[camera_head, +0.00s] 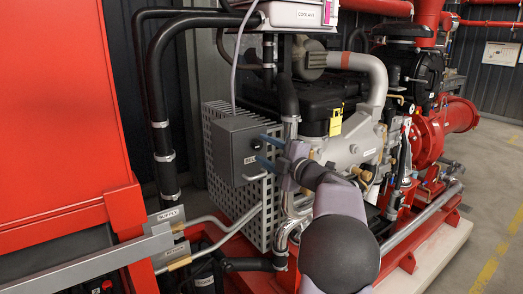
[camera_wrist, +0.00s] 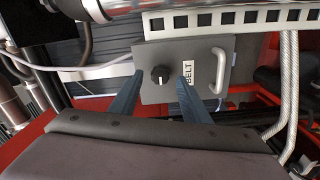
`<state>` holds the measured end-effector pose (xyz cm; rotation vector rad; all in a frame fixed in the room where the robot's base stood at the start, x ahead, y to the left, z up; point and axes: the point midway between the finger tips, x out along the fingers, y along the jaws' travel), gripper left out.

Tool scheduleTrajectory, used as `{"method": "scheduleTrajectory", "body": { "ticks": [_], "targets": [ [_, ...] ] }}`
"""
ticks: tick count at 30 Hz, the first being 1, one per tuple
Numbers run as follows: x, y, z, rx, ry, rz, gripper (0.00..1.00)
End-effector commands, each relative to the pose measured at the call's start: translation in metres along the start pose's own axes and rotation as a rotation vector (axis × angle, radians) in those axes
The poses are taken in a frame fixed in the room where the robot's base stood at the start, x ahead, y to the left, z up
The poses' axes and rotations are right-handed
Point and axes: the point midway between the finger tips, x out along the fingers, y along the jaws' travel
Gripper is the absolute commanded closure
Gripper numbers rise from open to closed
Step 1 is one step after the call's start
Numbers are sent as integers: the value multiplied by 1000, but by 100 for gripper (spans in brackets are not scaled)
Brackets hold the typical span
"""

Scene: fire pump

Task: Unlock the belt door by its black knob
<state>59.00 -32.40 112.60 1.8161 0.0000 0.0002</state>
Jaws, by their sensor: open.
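The belt door is the grey face of a small box (camera_head: 236,135), with part of a label visible in the head view. In the wrist view the door (camera_wrist: 205,95) carries a round black knob (camera_wrist: 159,74) with a white mark, a white BELT label (camera_wrist: 186,74) and a pale handle (camera_wrist: 218,70). My gripper (camera_head: 261,149) is at the door's right side in the head view, its blue fingers pointing at it. In the wrist view my gripper (camera_wrist: 162,69) is open, with one finger on each side of the knob. Whether the fingers touch it I cannot tell. The knob is hidden in the head view.
A perforated white guard (camera_head: 222,190) stands behind and below the box. A braided hose (camera_wrist: 288,85) runs beside the door in the wrist view. A large red cabinet (camera_head: 55,100) stands at the left. The engine with a yellow tag (camera_head: 336,121) is at the right.

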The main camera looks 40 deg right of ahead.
Motion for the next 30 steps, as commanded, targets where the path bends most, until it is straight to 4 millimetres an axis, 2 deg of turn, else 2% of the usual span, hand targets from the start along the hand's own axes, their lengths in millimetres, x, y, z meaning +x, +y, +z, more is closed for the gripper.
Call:
{"method": "scheduleTrajectory", "body": {
  "ticks": [6,12,28,30],
  "targets": [
    [-32,-1,1,0,-3,1,57],
    [-47,0,0,-1,-1,1,57],
    [-49,0,0,6,0,0,57],
    [-49,-1,5,20,-19,-4,57]
  ]
}}
